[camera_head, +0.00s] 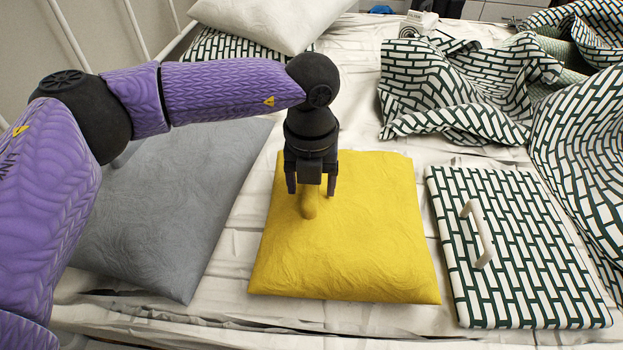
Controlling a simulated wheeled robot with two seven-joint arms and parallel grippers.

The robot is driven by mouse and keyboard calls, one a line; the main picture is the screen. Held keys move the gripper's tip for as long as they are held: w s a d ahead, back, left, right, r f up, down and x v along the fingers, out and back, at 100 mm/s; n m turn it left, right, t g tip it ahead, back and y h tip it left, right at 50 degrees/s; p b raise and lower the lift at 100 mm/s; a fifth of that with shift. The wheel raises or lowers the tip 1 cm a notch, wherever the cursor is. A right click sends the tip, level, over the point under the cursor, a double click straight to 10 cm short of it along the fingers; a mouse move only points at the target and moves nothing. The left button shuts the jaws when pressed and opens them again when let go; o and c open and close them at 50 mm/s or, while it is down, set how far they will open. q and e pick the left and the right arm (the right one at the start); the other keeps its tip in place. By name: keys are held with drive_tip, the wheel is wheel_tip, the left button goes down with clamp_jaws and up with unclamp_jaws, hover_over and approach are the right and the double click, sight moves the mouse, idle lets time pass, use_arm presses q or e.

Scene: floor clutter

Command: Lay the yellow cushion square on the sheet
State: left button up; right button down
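The yellow cushion (365,245) lies flat on the white sheet (228,262), near the middle of the picture. Its near edge slopes slightly down to the right. A stubby yellow knob (309,203) stands on its upper left part. My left gripper (311,190) points down over the cushion at the knob. Its two dark fingers are spread on either side of the knob, with gaps visible. The gripper hides a little of the cushion's far part. My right gripper is not in view.
A grey cushion (165,205) lies left, partly behind my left arm. A green-and-white brick-patterned cushion (525,260) with a pale handle (478,233) lies right. Crumpled patterned cloth (455,90) fills the back right. A white pillow (270,18) is at the back. Narrow sheet strips separate the cushions.

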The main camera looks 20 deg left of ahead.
use_arm(q)
drive_tip(key=shift+r, duration=0.1)
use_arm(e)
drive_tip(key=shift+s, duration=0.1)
use_arm(q)
wheel_tip(320, 180, up, 12)
drive_tip(key=p, duration=0.7)
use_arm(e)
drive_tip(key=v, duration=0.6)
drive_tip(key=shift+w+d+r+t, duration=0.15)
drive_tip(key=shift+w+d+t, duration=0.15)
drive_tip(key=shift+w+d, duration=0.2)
